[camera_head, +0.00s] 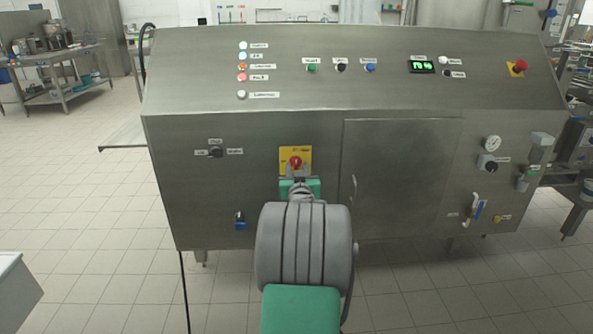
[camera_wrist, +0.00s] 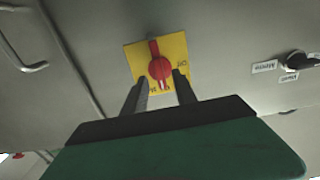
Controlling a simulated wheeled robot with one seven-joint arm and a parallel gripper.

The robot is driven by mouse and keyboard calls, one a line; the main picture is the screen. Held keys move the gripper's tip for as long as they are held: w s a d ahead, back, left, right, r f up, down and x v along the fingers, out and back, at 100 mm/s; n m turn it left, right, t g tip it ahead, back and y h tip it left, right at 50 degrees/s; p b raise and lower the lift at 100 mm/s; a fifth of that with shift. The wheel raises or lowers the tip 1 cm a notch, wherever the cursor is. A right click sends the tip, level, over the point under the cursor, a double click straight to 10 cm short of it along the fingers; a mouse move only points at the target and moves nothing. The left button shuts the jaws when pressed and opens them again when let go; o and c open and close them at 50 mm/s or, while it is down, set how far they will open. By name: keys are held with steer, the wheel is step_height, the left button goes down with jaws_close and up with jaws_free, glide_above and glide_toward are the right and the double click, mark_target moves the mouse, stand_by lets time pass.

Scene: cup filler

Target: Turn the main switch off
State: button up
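The main switch is a red rotary knob (camera_head: 295,161) on a yellow square plate (camera_head: 305,151) on the front of the steel machine. In the wrist view the red knob (camera_wrist: 160,68) shows a long bar, slightly tilted, on the yellow plate (camera_wrist: 138,56). My gripper (camera_head: 297,180) is at the panel, just below the knob in the head view. In the wrist view my gripper (camera_wrist: 160,76) is open, with one dark finger on each side of the knob's near end. A gap shows between fingers and knob; contact or depth is unclear. Plate lettering is partly hidden and too small to read.
A black selector switch (camera_head: 216,152) is left of the main switch. A closed door (camera_head: 400,180) with a handle (camera_head: 354,188) is to the right. A blue valve (camera_head: 240,221) is lower left. A red emergency button (camera_head: 520,65) is at upper right.

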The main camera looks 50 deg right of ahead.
steer(key=shift+w+d, duration=0.45)
steer(key=shift+d, duration=0.05)
steer(key=shift+c, duration=0.5)
jaws_close()
